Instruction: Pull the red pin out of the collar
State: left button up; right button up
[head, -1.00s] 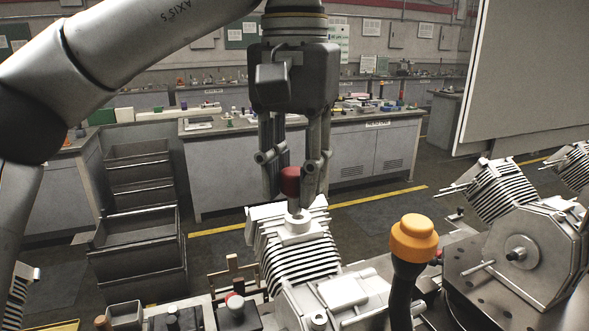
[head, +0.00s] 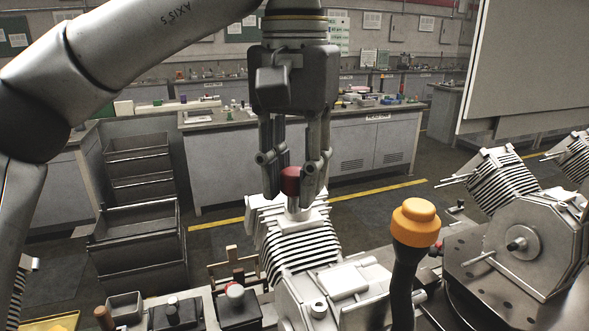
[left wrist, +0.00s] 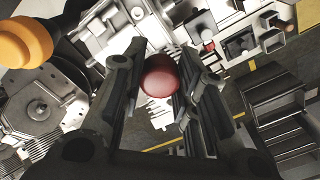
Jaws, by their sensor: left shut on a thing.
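The red pin (head: 290,181) has a dull red round head, with a short pale shaft showing under it. It stands about upright over the light collar (head: 301,218) on top of a finned metal block; the shaft's lower end meets the collar in the picture, and how deep it sits cannot be told. My left gripper (head: 291,186) points down with its fingers on both sides of the red head and is shut on it. In the left wrist view the red head (left wrist: 159,76) shows between the fingers. My right gripper is not in view.
An orange-capped dark post (head: 415,222) stands close at the right of the finned block (head: 290,250). More finned units (head: 500,185) stand further right. A pale panel (head: 530,70) hangs at the upper right. Dark bins (head: 140,225) stand at the left.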

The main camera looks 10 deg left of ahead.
aim_at(294, 196)
pick_arm(q)
jog(key=shift+f+b, duration=0.5)
jog(key=shift+f, duration=0.7)
dwell(0.3)
jog(key=shift+f, duration=0.2)
jog(key=shift+f, duration=0.1)
